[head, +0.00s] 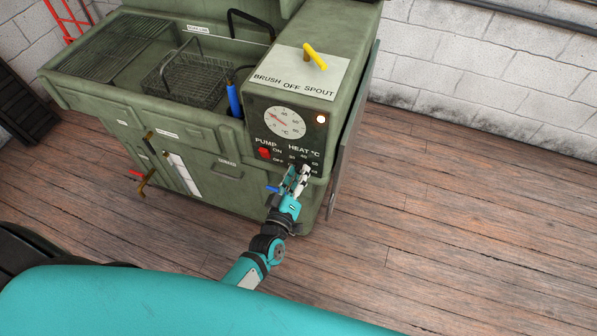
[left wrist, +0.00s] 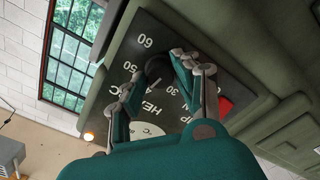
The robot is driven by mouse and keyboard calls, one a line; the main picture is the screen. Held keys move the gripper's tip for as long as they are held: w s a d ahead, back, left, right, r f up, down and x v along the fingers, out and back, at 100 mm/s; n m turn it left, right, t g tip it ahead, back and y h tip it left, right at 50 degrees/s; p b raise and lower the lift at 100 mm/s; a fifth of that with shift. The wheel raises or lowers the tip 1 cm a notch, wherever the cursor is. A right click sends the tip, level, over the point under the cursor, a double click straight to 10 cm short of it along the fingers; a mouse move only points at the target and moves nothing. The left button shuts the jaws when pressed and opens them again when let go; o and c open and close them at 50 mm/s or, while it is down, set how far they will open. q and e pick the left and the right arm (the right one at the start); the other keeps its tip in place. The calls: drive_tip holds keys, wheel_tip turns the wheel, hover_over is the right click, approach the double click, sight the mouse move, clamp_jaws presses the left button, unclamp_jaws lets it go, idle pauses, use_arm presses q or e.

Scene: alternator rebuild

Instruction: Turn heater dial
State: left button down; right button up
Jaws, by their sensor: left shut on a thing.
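The heater dial is a small dark knob on the black control panel (head: 253,119) of the green parts washer, beneath the "HEAT °C" label. It shows best in the left wrist view (left wrist: 156,70), ringed by white numbers such as 30 and 60. My left gripper (head: 301,168) reaches up to the panel from below and is shut on the dial; its fingers (left wrist: 155,84) lie on either side of the knob. In the head view the fingers hide most of the dial, and its exact setting is unclear. My right gripper is not in view.
A red pump switch (head: 264,153) sits close left of the dial. A round gauge (head: 286,122) and a glowing lamp (head: 320,119) are above it. A yellow lever (head: 315,57) is on top. A wire basket (head: 187,76) stands in the basin. The wooden floor at right is clear.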

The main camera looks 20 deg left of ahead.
use_arm(q)
drive_tip(key=shift+m+p, duration=1.1)
drive_tip(key=shift+m, duration=3.8)
drive_tip(key=c, duration=0.9)
unclamp_jaws()
drive_tip(key=shift+c, duration=0.2)
drive_tip(key=s, duration=1.2)
drive_tip(key=shift+a, duration=0.25)
